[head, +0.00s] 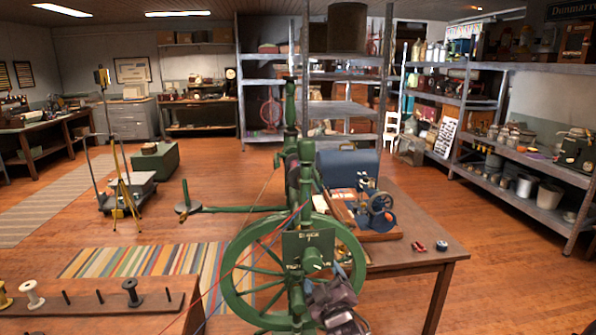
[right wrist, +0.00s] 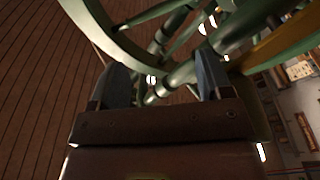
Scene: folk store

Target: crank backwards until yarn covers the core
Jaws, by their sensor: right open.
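A green spinning wheel (head: 238,262) with spokes and a dark lettered plate (head: 295,245) stands in the middle of the head view. A knob-like hub (head: 312,259) sits just below the plate. Thin red and blue strands run down from its upright; I cannot make out a yarn core or how covered it is. My right gripper (head: 336,275) is at the wheel's lower right, close to the hub. In the right wrist view its two fingers (right wrist: 160,82) are apart, with green wheel parts beyond and between them. A crank handle is not clear. My left gripper is not in view.
A wooden table (head: 425,262) behind the wheel holds a blue case (head: 347,170) and a small device with a dark wheel (head: 380,205). A bench with spools (head: 131,292) is at the front left. Metal shelves (head: 530,155) stand at the right. Floor is open at the left.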

